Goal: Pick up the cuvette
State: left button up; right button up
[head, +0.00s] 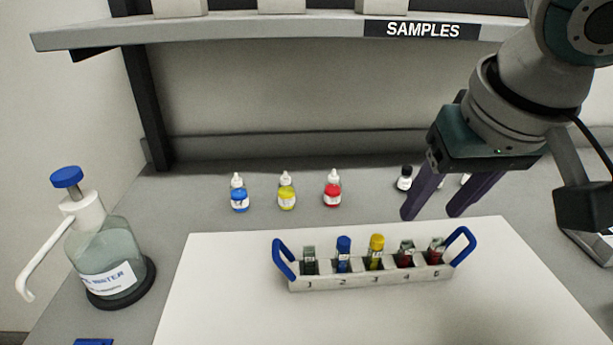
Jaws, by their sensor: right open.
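A grey numbered rack (330,284) with blue end handles stands on a white mat. It holds several cuvettes: a dark greenish one (309,259) in slot 1, a blue-topped one (343,250) in slot 2, a yellow-topped one (376,249) in slot 3, and two reddish ones, one in slot 4 (405,255) and one in slot 5 (435,251). Which cuvette the task means, I cannot tell. My right gripper (429,212) is open and empty, fingers pointing down, above and behind the rack's right part. My left gripper is not in view.
Blue (239,195), yellow (287,193) and red (333,191) dropper bottles stand behind the mat. A black-capped vial (404,179) is near my right gripper. A water wash bottle (104,255) stands left. The SAMPLES shelf (250,30) overhangs the bench. The white mat (225,290) is clear around the rack.

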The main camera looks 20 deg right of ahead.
aim_at(411, 247)
jog(key=x, duration=0.6)
jog(key=b+x, duration=0.1)
jog(key=x, duration=0.2)
jog(key=shift+s+a+f, duration=0.15)
jog(key=shift+s+f, duration=0.1)
jog(key=shift+s, duration=0.15)
grip_shut()
